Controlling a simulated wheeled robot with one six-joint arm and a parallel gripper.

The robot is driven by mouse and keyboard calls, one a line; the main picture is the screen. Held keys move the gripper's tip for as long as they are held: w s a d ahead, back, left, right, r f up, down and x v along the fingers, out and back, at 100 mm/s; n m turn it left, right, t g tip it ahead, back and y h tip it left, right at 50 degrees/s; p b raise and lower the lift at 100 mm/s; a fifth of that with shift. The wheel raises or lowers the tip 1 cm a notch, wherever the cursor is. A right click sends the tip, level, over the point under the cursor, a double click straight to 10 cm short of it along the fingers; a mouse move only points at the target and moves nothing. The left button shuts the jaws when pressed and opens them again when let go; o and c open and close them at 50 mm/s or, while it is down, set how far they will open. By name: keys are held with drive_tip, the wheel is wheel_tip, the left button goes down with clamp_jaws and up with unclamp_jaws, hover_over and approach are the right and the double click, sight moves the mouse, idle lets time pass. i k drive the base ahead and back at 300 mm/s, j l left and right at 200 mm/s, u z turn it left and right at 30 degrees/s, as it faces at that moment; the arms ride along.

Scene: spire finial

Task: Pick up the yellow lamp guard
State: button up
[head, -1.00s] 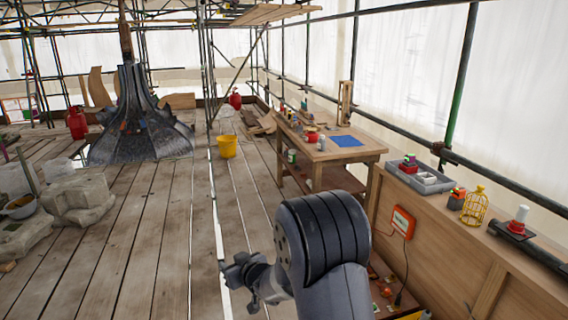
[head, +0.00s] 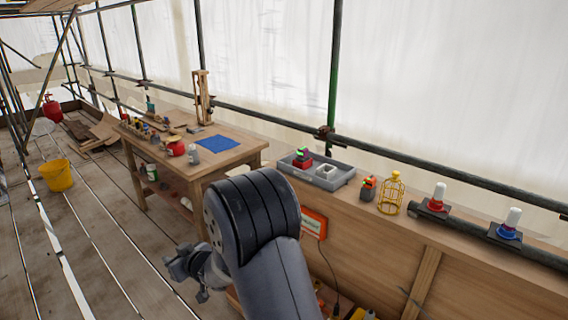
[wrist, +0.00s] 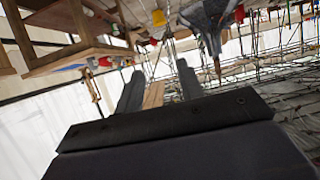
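The yellow lamp guard (head: 392,194) is a small wire cage with a loop on top. It stands upright on the wooden ledge at the right in the head view, between a small dark block with an orange and green top and a red-based lamp. My gripper (head: 190,268) is in front of my arm, well left of the guard and apart from it. In the wrist view the two fingers of my gripper (wrist: 158,92) are spread with nothing between them. The guard does not show in the wrist view.
A grey tray (head: 318,172) with parts sits left of the guard. A red-based lamp (head: 436,200) and a blue-based lamp (head: 508,226) stand to its right. A scaffold pipe (head: 450,166) runs behind the ledge. A workbench (head: 225,155) and yellow bucket (head: 57,176) stand left.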

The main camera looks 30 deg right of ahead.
sight(395, 179)
drive_tip(key=i+z, duration=0.15)
drive_tip(key=z, duration=0.3)
drive_tip(key=i+z, duration=0.15)
drive_tip(key=z, duration=0.3)
drive_tip(key=i+z, duration=0.2)
drive_tip(key=z, duration=0.25)
drive_tip(key=i+j+z, duration=0.1)
drive_tip(key=z, duration=0.35)
drive_tip(key=i+j+z, duration=0.1)
drive_tip(key=z, duration=0.15)
drive_tip(key=i+j+z, duration=0.15)
drive_tip(key=z, duration=0.15)
